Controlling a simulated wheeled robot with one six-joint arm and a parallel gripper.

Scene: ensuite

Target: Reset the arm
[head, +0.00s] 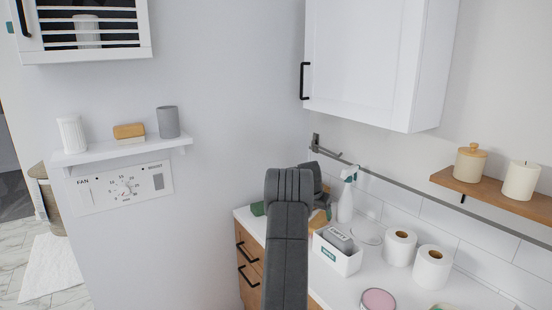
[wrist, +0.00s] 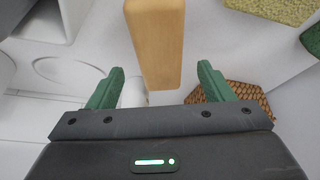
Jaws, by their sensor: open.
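My arm rises in the middle of the head view and reaches over the white counter (head: 345,287). In the wrist view my gripper (wrist: 160,88) shows two green fingers held apart, with nothing gripped between them. A light wooden block-like thing (wrist: 157,40) stands beyond the fingers, in line with the gap. In the head view the fingers are hidden behind my arm.
A white box (head: 337,258), a spray bottle (head: 346,200), two paper rolls (head: 400,247) and a pink-topped round thing (head: 378,300) crowd the counter. A wall cabinet (head: 370,60) hangs above. A brown hexagonal mat (wrist: 228,92) and yellow sponge-like thing (wrist: 270,10) lie near my gripper.

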